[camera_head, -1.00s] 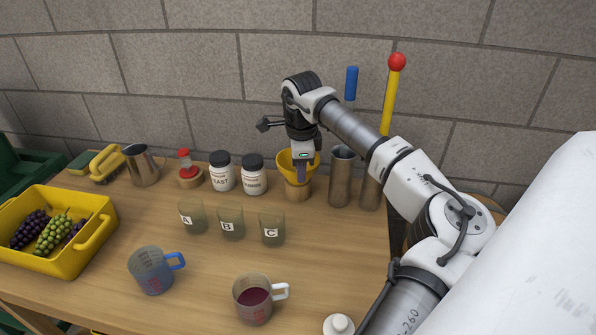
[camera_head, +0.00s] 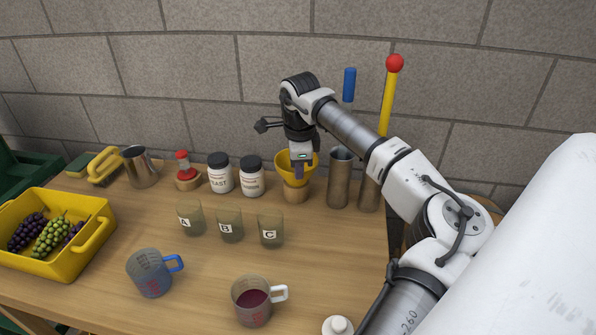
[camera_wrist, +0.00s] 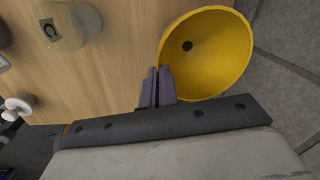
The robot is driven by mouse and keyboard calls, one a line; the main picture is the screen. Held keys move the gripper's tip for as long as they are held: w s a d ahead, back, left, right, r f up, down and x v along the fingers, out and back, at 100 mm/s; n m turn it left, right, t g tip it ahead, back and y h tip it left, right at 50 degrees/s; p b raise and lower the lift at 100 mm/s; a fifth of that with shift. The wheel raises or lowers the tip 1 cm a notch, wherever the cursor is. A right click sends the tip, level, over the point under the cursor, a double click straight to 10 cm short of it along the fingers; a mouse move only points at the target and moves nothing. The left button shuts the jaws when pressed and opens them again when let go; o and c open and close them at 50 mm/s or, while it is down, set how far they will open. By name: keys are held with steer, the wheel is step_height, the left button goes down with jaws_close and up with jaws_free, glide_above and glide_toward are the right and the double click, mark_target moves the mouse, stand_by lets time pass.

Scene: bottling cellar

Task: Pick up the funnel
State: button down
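The yellow funnel (camera_head: 284,162) sits upright in a round wooden stand (camera_head: 295,192) at the back of the table. In the wrist view its wide bowl (camera_wrist: 210,50) is open towards the camera, with a dark hole in the middle. My gripper (camera_head: 299,174) points down over the funnel's front side. In the wrist view my gripper's purple-grey fingers (camera_wrist: 157,72) are close together at the funnel's edge, with the rim running in between them. The funnel's lower end is hidden by the stand.
Two steel cylinders (camera_head: 340,178) stand just right of the funnel, and a white jar (camera_head: 252,178) just left. Beakers A, B and C (camera_head: 270,230) are in front. A measuring cup with red liquid (camera_head: 251,302) and a blue-handled cup (camera_head: 150,272) stand nearer.

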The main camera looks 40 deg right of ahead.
step_height(320, 180, up, 20)
steer(key=b, duration=0.2)
steer(key=shift+f, duration=0.25)
